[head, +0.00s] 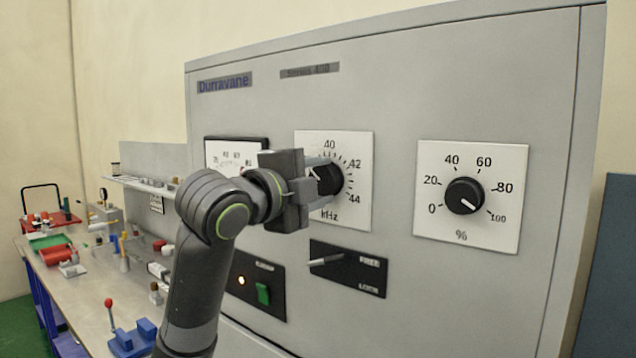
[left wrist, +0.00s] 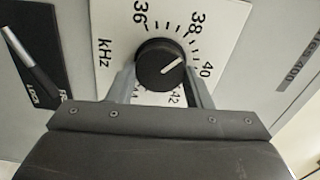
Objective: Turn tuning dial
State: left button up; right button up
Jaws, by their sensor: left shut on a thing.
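The tuning dial (head: 330,179) is a black round knob on a white kHz plate (head: 358,215) in the middle of the grey cabinet. My left gripper (head: 322,178) reaches it from the left and is shut on the knob. In the left wrist view the two fingers stand on either side of the knob (left wrist: 163,62). Its white pointer line shows there, aimed between the 38 and 40 marks. The lower part of the scale is partly hidden by the gripper.
A meter (head: 222,152) left of the dial is partly covered by my gripper. A % knob (head: 465,195) is at the right. Below are a FREE/LOCK lever (head: 325,260) and a green switch (head: 263,293) beside a lit lamp. A cluttered bench (head: 90,290) stands at the left.

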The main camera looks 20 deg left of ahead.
pick_arm(q)
jog(key=o, duration=1)
jog(key=shift+s, duration=0.1)
jog(key=shift+s+a, duration=0.15)
jog(key=shift+s, duration=0.15)
jog(key=b+v, duration=0.6)
jog(key=v, duration=1)
jog(key=shift+s, duration=0.3)
